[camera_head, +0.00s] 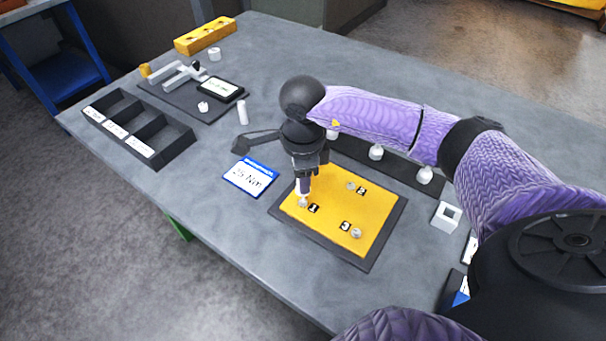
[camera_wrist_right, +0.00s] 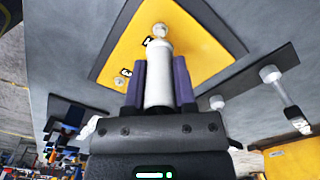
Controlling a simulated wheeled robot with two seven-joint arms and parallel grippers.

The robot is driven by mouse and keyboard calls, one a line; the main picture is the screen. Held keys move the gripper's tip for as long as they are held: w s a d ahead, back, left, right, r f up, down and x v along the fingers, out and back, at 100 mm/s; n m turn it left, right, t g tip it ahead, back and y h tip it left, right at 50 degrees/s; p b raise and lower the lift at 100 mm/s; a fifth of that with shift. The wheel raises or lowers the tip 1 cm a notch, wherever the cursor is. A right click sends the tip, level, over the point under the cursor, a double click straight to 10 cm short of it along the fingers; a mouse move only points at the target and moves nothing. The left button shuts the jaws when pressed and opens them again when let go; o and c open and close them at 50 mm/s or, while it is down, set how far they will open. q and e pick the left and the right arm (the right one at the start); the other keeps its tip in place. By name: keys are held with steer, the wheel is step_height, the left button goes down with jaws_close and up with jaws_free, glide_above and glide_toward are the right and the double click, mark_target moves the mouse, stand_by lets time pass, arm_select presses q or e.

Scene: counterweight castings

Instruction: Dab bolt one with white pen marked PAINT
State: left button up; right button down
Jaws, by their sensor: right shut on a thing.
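My right gripper (camera_head: 305,172) points down over the yellow plate (camera_head: 330,228) and is shut on a white pen (camera_head: 303,187). In the right wrist view the white pen (camera_wrist_right: 158,80) sits between the two purple fingers (camera_wrist_right: 160,85). Any PAINT marking on it cannot be read. Its far end is at bolt one (camera_head: 303,202), beside label 1, at the plate's left edge. Pen and bolt overlap in both views, so I cannot tell whether they touch. Bolt two (camera_head: 350,185) and bolt three (camera_head: 356,233) stand clear. My left gripper is not in view.
A blue-and-white 25 Nm card (camera_head: 250,177) lies left of the plate. A dark strip with white-capped items (camera_head: 376,152) lies behind it. A three-compartment tray (camera_head: 178,137) and a dark mat with a gauge (camera_head: 219,89) are at far left. A white square holder (camera_head: 446,216) stands right.

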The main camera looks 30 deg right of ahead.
step_height(320, 180, up, 3)
steer(key=shift+f+p, duration=0.1)
steer(key=shift+p, duration=0.7)
steer(key=shift+r+p, duration=0.5)
steer(key=shift+r, duration=0.15)
steer(key=shift+r+p, duration=0.4)
steer(key=shift+r, duration=0.15)
steer(key=shift+f, duration=0.1)
